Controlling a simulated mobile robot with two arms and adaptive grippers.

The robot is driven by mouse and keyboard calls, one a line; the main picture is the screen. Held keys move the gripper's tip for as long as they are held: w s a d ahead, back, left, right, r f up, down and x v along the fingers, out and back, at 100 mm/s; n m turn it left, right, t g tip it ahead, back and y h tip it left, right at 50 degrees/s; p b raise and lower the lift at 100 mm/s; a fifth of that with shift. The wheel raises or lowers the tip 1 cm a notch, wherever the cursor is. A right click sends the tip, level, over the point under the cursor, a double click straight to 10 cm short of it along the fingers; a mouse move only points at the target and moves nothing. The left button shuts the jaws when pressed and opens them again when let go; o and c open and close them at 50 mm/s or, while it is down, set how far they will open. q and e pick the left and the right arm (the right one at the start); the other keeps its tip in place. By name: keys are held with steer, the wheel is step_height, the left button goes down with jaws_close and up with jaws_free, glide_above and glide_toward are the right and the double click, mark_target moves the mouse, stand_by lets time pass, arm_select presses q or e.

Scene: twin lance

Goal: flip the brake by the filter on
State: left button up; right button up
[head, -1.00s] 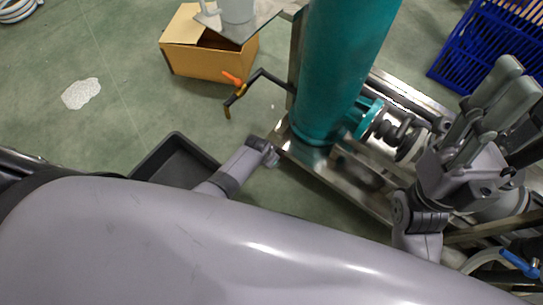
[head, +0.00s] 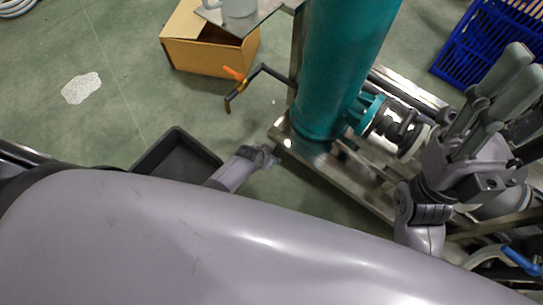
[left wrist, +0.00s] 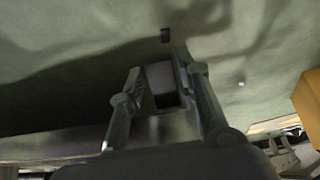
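A teal upright cylinder (head: 340,70), which may be the filter, stands on a metal frame in the head view. A bent black lever with an orange end (head: 234,74) sticks out to its left. I cannot tell which part is the brake. My left gripper (head: 268,155) is beside the frame's near left corner, low over the floor. In the left wrist view its fingers (left wrist: 160,85) are apart, with a grey block-like shape between them that I cannot identify. My right gripper (head: 522,68) is raised at the right; its finger gap is unclear.
An open cardboard box (head: 205,50) and a black tray (head: 178,160) stand on the green floor. A blue crate (head: 490,45) is at the upper right. A blue-handled lever (head: 522,262) is at the lower right. The floor at left is mostly clear.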

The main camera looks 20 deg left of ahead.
arm_select(q)
steer(key=o, duration=0.3)
steer(key=v, duration=1.2)
stand_by(0.7)
